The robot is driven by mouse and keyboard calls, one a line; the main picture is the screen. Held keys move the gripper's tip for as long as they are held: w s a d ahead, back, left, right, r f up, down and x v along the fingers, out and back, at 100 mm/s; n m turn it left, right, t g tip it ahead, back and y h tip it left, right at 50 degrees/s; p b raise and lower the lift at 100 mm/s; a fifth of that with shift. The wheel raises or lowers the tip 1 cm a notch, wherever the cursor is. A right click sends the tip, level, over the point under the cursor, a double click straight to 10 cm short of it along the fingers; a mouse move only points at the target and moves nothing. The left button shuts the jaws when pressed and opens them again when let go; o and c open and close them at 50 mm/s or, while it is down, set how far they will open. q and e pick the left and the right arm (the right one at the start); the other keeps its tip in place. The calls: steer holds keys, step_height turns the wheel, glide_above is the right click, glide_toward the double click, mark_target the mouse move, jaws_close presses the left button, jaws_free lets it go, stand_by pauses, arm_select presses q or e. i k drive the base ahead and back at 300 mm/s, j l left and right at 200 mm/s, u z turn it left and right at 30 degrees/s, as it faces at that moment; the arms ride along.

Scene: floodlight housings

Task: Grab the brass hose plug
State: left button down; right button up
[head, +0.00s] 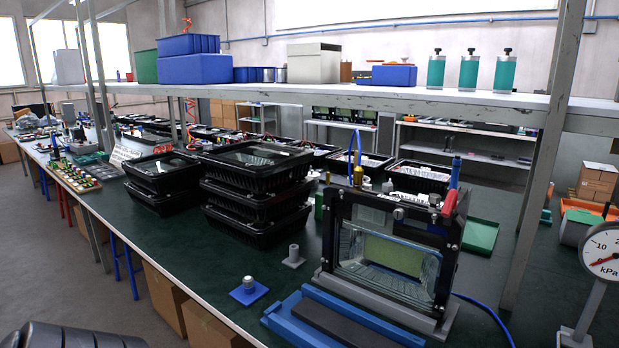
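A small brass-coloured fitting (358,176) stands at the top left of the floodlight housing in the test frame, with a blue hose (351,145) rising beside it; it looks like the brass hose plug, but it is too small to be sure. Neither of my grippers is in view.
Stacked black housings (257,195) stand left of the frame. A blue block with a metal post (248,290), a grey post (293,257) and a blue tray (290,328) are near the front edge. A kPa gauge (603,250) stands at right. A shelf (400,97) crosses above the bench.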

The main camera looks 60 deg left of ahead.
mark_target(358, 177)
steer(key=u, duration=1.45)
